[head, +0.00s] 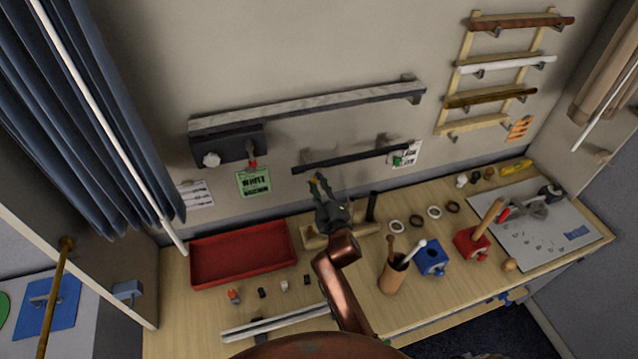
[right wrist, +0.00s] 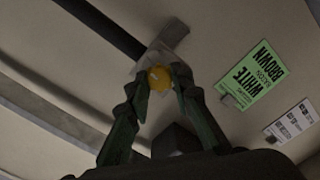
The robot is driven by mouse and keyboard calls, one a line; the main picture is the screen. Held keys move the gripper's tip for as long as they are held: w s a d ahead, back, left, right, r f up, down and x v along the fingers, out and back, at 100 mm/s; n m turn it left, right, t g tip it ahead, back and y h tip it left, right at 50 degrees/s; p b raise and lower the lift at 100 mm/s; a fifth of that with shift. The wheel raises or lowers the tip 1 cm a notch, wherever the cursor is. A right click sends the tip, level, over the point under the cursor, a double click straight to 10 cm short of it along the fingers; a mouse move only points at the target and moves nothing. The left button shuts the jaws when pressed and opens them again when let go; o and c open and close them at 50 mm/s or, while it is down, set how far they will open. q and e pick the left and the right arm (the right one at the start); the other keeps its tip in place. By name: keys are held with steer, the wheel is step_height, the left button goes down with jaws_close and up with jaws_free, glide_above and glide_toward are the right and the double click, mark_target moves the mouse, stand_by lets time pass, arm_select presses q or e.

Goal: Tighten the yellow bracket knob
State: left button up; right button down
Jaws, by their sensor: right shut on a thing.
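The round yellow bracket knob (right wrist: 160,78) shows in the right wrist view between the two fingertips of my right gripper (right wrist: 161,82). It sits on a light grey bracket (right wrist: 150,62) at the wall, by a black rail (right wrist: 102,25). The fingers are shut on it from both sides. In the head view my right gripper (head: 316,180) reaches up to just under the left part of the black wall rail (head: 345,159). The gripper mostly hides the knob there. My left gripper is not in view.
A grey wall shelf (head: 310,108) runs above the rail. Below stand a red tray (head: 243,255), a cup of tools (head: 392,275), a blue block (head: 431,258) and a red block (head: 471,243). A blue curtain (head: 100,110) hangs at the left.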

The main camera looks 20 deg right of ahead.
steer(key=shift+m, duration=0.7)
steer(key=c, duration=1.7)
jaws_free()
steer(key=s, duration=1.2)
steer(key=shift+d, duration=0.2)
